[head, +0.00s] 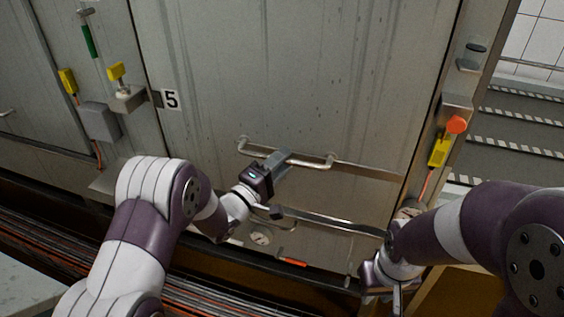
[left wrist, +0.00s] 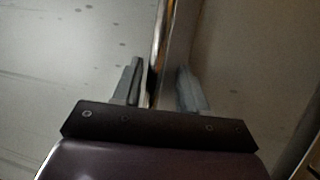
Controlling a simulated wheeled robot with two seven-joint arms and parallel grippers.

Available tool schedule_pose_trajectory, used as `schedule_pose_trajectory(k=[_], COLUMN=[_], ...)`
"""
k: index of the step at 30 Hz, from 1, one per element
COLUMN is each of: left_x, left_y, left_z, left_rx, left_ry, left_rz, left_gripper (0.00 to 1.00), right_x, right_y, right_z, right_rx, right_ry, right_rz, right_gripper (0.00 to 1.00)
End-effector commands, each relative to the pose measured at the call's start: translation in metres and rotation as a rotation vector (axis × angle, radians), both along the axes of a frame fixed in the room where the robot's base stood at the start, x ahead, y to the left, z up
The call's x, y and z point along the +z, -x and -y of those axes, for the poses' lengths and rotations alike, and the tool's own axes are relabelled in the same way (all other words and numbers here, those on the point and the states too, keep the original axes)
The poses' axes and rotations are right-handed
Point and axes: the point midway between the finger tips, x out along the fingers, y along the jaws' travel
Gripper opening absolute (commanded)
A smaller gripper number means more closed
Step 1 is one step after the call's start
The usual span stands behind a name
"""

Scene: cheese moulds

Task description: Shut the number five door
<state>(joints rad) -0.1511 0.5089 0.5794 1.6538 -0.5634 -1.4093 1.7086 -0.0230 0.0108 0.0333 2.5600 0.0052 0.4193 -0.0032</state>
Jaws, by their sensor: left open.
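The number five door (head: 300,70) is a large grey metal panel with a "5" label (head: 171,100) at its left. A horizontal bar handle (head: 318,162) crosses its lower part. My left gripper (head: 284,158) is at the middle of this handle, its fingers open. In the left wrist view, the handle bar (left wrist: 162,35) runs between the two open fingers (left wrist: 160,88), with no clear grip on it. My right gripper (head: 383,288) is low at the right, below the door's lower right corner; its fingers are not clear. I cannot tell how far the door stands from its frame.
A yellow box with an orange-red knob (head: 456,124) is on the right frame post. A gauge (head: 260,238) and pipes are below the handle. Striped steps (head: 530,115) lie at the far right.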

Motion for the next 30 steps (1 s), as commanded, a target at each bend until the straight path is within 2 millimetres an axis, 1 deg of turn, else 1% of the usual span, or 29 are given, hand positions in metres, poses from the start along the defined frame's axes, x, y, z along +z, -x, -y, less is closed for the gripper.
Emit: schedule_pose_trajectory(k=[2, 5, 9, 12, 15, 20, 30], left_x=[-0.003, -0.008, -0.015, -0.020, -0.022, -0.024, -0.023], left_y=[0.007, 0.025, 0.055, 0.072, 0.084, 0.092, 0.092], left_z=[-0.007, -0.023, -0.048, -0.062, -0.072, -0.077, -0.077], left_rx=[0.003, 0.004, 0.003, 0.002, -0.001, -0.003, -0.003], left_ry=[-0.001, 0.000, -0.001, -0.002, -0.003, -0.003, -0.003], left_rz=[-0.002, -0.003, -0.005, -0.006, -0.006, -0.004, -0.004], left_gripper=[0.42, 0.42, 0.42, 0.42, 0.42, 0.42, 0.42], right_x=[-0.002, -0.004, -0.007, -0.009, -0.010, -0.010, -0.010], right_y=[0.000, 0.000, 0.000, 0.000, 0.000, 0.000, 0.000], right_z=[0.000, 0.000, 0.000, 0.000, 0.000, 0.000, 0.000], right_rx=[0.000, 0.000, 0.000, 0.000, 0.000, 0.000, 0.000], right_ry=[0.000, 0.000, 0.000, 0.000, 0.000, 0.000, 0.000], right_rz=[0.000, 0.000, 0.000, 0.000, 0.000, 0.000, 0.000], right_gripper=[0.29, 0.29, 0.29, 0.29, 0.29, 0.29, 0.29])
